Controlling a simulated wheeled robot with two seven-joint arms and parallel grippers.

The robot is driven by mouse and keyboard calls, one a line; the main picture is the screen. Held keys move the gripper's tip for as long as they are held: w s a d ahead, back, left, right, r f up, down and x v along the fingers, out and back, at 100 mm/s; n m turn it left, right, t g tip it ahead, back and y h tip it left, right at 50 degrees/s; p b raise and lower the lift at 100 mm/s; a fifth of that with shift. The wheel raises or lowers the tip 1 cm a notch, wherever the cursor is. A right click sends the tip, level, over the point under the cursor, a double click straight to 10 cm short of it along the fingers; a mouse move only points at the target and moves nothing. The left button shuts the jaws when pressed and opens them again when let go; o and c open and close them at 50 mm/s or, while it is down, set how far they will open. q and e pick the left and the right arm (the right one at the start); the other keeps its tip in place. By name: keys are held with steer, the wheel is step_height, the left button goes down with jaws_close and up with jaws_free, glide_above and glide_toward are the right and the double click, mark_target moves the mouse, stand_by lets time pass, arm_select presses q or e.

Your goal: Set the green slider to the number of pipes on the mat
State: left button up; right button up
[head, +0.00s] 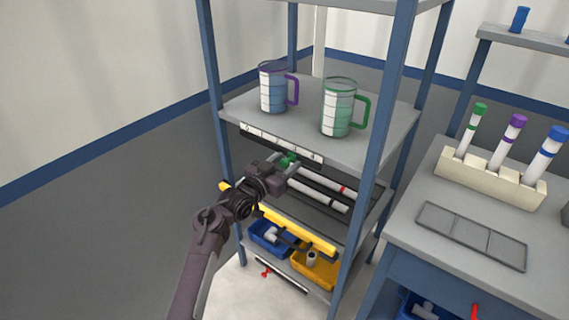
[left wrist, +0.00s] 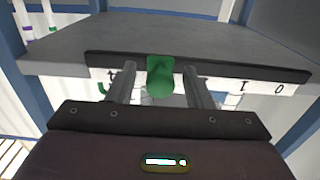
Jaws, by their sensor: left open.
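The green slider (head: 288,159) sits on the white number strip (head: 262,139) along the front edge of the upper shelf. My left gripper (head: 284,170) is open at it. In the left wrist view the green slider (left wrist: 160,78) stands between the two fingers of my left gripper (left wrist: 161,85), with gaps visible on both sides. There the strip shows 1 and 0 to the right of the slider; other marks are partly hidden by the fingers. White pipes (head: 318,193), one with a red band, lie on a dark surface on the shelf below, partly hidden by my gripper. My right gripper is out of view.
Two cups with purple and green handles (head: 272,88) (head: 339,108) stand on the upper shelf. A yellow bar (head: 300,236) and blue and yellow bins (head: 318,268) are lower. A side table holds a pipe rack (head: 490,180) and an empty grey sectioned panel (head: 470,235).

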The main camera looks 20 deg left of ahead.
mark_target(276, 149)
arm_select(q)
steer(key=shift+c, duration=0.5)
jaws_close()
steer(key=a, duration=0.2)
steer(key=w+a+b, duration=0.1)
steer(key=a, duration=0.1)
steer(key=w+a, duration=0.1)
steer(key=a, duration=0.1)
steer(key=shift+w+b, duration=0.1)
steer(key=shift+b, duration=0.2)
steer(key=shift+d, duration=0.15)
steer(key=shift+o, duration=0.5)
jaws_free()
